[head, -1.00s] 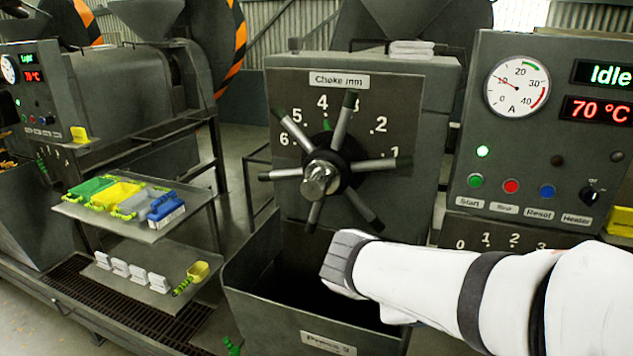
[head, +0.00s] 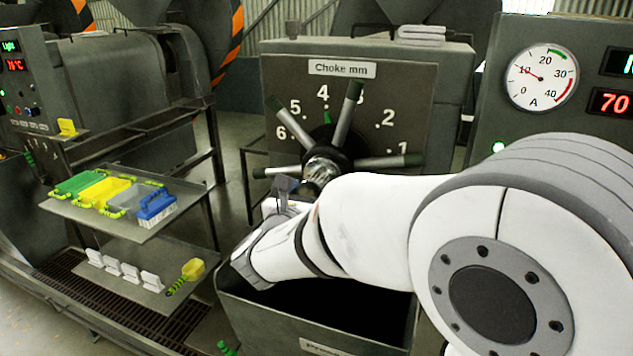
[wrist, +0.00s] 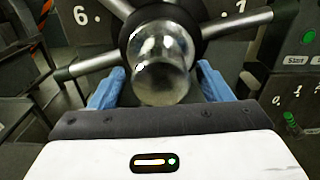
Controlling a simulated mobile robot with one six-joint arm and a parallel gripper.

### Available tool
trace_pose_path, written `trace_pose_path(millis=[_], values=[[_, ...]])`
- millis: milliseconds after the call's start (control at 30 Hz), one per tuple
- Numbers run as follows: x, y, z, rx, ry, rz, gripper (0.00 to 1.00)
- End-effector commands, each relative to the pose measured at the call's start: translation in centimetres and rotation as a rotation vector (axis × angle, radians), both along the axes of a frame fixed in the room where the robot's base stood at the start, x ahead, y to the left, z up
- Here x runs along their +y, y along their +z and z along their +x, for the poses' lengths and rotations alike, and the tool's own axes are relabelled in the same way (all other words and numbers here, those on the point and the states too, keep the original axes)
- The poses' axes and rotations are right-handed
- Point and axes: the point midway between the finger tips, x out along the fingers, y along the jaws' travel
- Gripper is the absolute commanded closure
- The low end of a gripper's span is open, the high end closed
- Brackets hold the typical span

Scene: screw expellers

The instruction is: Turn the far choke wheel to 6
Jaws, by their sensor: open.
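The choke wheel (head: 345,130) is on the grey front plate under the label "Choke mm" (head: 341,69), with dark-tipped metal spokes and a rounded metal hub (wrist: 160,55). Numbers from 1 to 6 run around it, 6 at the left. A small green pointer (head: 326,115) shows just under the 4. My gripper (head: 284,187) is in front of the wheel's lower left and hides its lower spokes in the head view. In the wrist view its blue fingers (wrist: 158,86) are open, one on each side of the hub; I cannot tell whether they touch it.
An open bin (head: 235,300) stands below the wheel. A control panel (head: 490,110) with a gauge is at the right. At the left, a shelf (head: 135,228) holds coloured trays, and a lower shelf (head: 150,292) holds white pieces and a yellow scoop (head: 193,269).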

Motion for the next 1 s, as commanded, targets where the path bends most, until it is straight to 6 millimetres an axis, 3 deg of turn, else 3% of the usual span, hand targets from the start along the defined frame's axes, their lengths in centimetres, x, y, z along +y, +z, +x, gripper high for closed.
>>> trace_pose_path(millis=[200, 467, 1000], values=[[-0.7, 0.0, 1.8, 0.001, -0.001, 0.001, 0.28], [-0.8, 0.0, 1.9, -0.001, -0.001, 0.002, 0.28], [-0.8, 0.0, 1.9, 0.0, -0.003, 0.002, 0.71]])
